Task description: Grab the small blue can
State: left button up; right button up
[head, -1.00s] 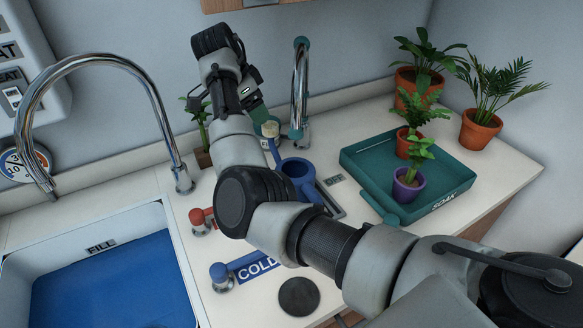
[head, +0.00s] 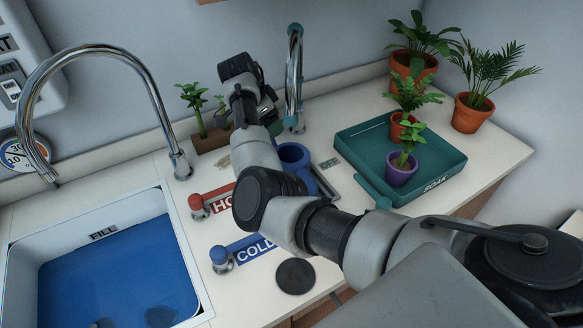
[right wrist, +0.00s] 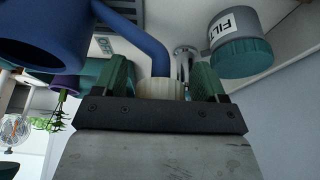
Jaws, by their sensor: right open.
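The small blue can (head: 292,156) stands on the counter behind my right forearm, partly hidden by it. In the right wrist view its blue body (right wrist: 45,32) is at upper left, and a blue curved arm runs from it to a cream end piece (right wrist: 160,88). My right gripper (right wrist: 163,74) is open, with its green fingers on either side of this cream piece. I cannot tell whether they touch it. In the head view the fingertips are hidden by my wrist. My left gripper is not in view.
A teal tray (head: 350,150) with potted plants is right of the can; a thin chrome tap (head: 293,80) stands behind it. Red (head: 197,203) and blue (head: 220,257) tap handles and a sink (head: 183,235) are left. A grey canister (right wrist: 238,30) is near the gripper.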

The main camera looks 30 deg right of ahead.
grip_shut()
dwell(0.3)
jog(key=shift+r, duration=0.1)
dwell(0.4)
